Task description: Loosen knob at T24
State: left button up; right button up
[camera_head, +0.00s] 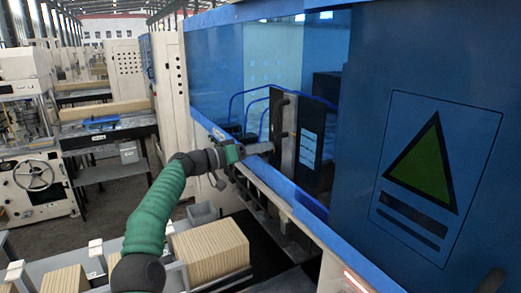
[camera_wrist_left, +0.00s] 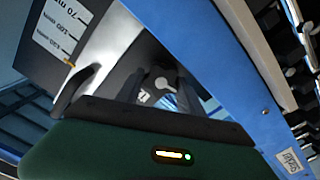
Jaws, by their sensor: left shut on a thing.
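My left gripper (camera_head: 265,148) reaches from the left into the opening of the blue machine, at a grey upright plate (camera_head: 290,138) with a dark bar on it. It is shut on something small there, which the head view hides. In the left wrist view, a pale grey knob (camera_wrist_left: 166,83) with a short lever shows beyond the dark gripper body, in a dark recess. It seems to be the thing at the jaws, but the contact is hidden. A small white tag (camera_wrist_left: 290,160) on the blue frame is too tilted to read surely. My right gripper is not in view.
A blue machine panel with a green triangle (camera_head: 425,165) fills the right. A blue rail (camera_head: 285,190) runs below the opening. Stacks of tan boards (camera_head: 210,247) lie below my arm. A white scale plate (camera_wrist_left: 62,32) is beside the recess.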

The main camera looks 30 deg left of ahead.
pick_arm(q)
jog(key=shift+a+r+n, duration=0.15)
jog(key=shift+r+n, duration=0.15)
jog(key=shift+n, duration=0.9)
jog(key=o, duration=1.4)
jog(key=shift+w+f, duration=0.3)
jog(key=shift+f, duration=0.1)
